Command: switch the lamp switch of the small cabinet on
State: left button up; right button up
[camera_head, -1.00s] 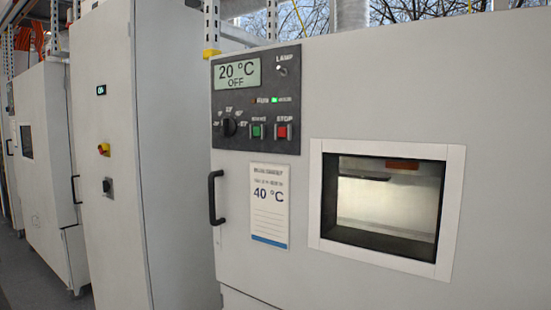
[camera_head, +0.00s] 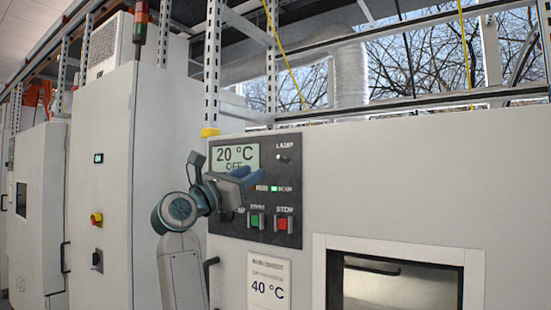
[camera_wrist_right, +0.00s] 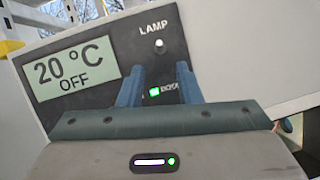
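The small cabinet (camera_head: 400,190) stands at the right, with a dark control panel (camera_head: 222,224) at its upper left. The lamp switch (camera_head: 283,158) is a small pale toggle under the word LAMP, right of the grey display (camera_head: 222,155). It also shows in the right wrist view (camera_wrist_right: 159,44); I cannot tell its position. My right gripper (camera_head: 256,176) is in front of the panel, left of and below the switch. In the right wrist view its two blue fingers (camera_wrist_right: 160,68) are apart with nothing between them, pointing toward the switch. My left gripper is out of view.
Green (camera_head: 257,221) and red (camera_head: 283,224) buttons sit low on the panel. My gripper hides most of the dial. A door handle (camera_head: 209,278) and a framed window (camera_head: 400,250) are below. A tall cabinet (camera_head: 110,200) stands left.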

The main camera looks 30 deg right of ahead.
aim_at(281, 159)
jog(key=p+x, duration=0.6)
jog(key=x, duration=0.4)
jog(key=shift+w+d, duration=0.1)
jog(key=shift+c, duration=0.2)
grip_shut()
